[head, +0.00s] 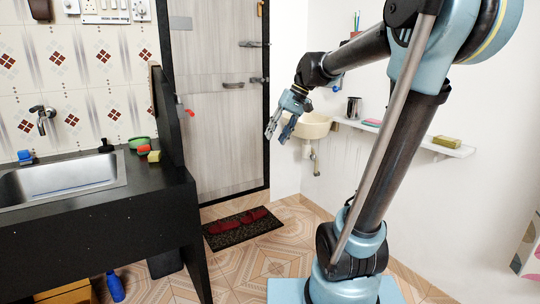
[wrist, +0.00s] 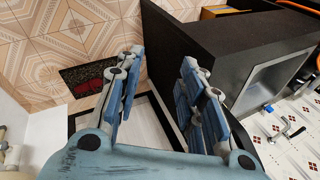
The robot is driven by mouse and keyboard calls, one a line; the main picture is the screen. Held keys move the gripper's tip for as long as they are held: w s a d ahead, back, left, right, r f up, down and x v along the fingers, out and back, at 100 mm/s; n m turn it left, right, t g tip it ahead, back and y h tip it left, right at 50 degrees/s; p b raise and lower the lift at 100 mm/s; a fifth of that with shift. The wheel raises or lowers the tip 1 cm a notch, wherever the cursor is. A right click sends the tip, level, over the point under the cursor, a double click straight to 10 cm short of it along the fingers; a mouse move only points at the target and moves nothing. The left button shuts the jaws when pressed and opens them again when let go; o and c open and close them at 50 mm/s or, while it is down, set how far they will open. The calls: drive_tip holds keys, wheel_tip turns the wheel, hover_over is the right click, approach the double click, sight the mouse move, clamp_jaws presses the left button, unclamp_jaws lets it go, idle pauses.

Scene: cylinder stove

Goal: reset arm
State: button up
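My arm rises on the right of the head view and bends over toward the middle. My gripper (head: 281,122) hangs in mid-air in front of the wash basin (head: 308,126), fingers pointing down. In the wrist view my gripper (wrist: 155,90) shows two blue-grey fingers spread apart with a clear gap between them. Nothing is held between the fingers, and they touch nothing that I can see.
A black counter (head: 105,215) with a steel sink (head: 65,183) stands at the left. A door (head: 220,100) is behind. A doormat with red slippers (head: 238,223) lies on the tiled floor. A wall shelf (head: 400,136) carries small items. The middle floor is open.

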drive_tip(key=s+d+f+m+t+h, duration=0.1)
drive_tip(key=s+d+f+h, duration=0.1)
drive_tip(key=s+d+f, duration=0.6)
drive_tip(key=s+d+f+m+t+h, duration=0.1)
drive_tip(key=s+d+f+h, duration=0.2)
drive_tip(key=s+d+f, duration=0.5)
drive_tip(key=s+f, duration=0.4)
drive_tip(key=f, duration=0.2)
drive_tip(key=shift+s+d+f+m, duration=0.15)
drive_tip(key=shift+s+f+m, duration=0.15)
drive_tip(key=shift+m, duration=0.1)
